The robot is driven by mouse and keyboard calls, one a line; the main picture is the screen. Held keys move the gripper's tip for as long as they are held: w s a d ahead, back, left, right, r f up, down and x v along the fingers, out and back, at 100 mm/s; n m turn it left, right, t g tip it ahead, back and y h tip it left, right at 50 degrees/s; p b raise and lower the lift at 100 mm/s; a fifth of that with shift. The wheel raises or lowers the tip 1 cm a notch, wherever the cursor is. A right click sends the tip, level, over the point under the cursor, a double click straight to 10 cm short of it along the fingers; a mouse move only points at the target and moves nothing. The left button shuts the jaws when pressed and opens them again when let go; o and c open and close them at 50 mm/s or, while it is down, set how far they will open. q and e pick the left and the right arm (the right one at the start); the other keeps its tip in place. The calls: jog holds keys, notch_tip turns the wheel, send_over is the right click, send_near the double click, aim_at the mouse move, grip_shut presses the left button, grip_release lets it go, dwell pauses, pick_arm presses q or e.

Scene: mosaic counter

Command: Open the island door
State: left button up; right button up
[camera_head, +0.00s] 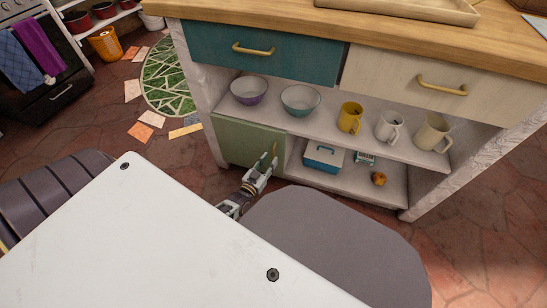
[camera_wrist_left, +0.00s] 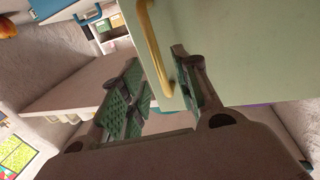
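The island door is a pale green panel (camera_head: 240,138) low on the left of the island, below the teal drawer; it looks shut. Its upright gold handle (camera_head: 275,149) is near the door's right edge. My left gripper (camera_head: 266,163) is at that handle. In the left wrist view the green door (camera_wrist_left: 250,50) fills the upper right, and the gold handle (camera_wrist_left: 154,45) runs down toward the space between the fingers (camera_wrist_left: 158,88). The fingers are apart, the handle closer to the right one; I cannot tell whether they touch it. My right gripper is not in view.
Open shelves beside the door hold bowls (camera_head: 300,101), mugs (camera_head: 350,117) and a blue-and-white box (camera_head: 323,157). A green patterned rug (camera_head: 170,78) lies to the left.

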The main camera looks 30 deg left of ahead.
pick_arm(q)
jog(key=shift+w+a+b, duration=0.1)
jog(key=shift+w+b, duration=0.65)
jog(key=shift+w, duration=1.4)
grip_shut()
